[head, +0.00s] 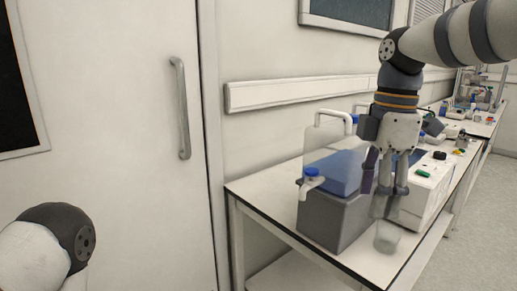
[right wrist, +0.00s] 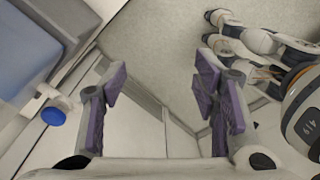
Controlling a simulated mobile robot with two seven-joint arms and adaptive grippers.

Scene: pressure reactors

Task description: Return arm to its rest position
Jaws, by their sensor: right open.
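My right arm comes in from the upper right in the head view, and its gripper (head: 384,185) points down over the near bench. The fingers are apart with nothing between them. The right wrist view also shows this gripper (right wrist: 160,92) open, with purple pads and bare floor and bench frame behind. My left arm shows only as a white and dark joint at the lower left of the head view; its gripper is out of view.
A white box device (head: 425,195) is to the right. A door (head: 110,120) is left.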

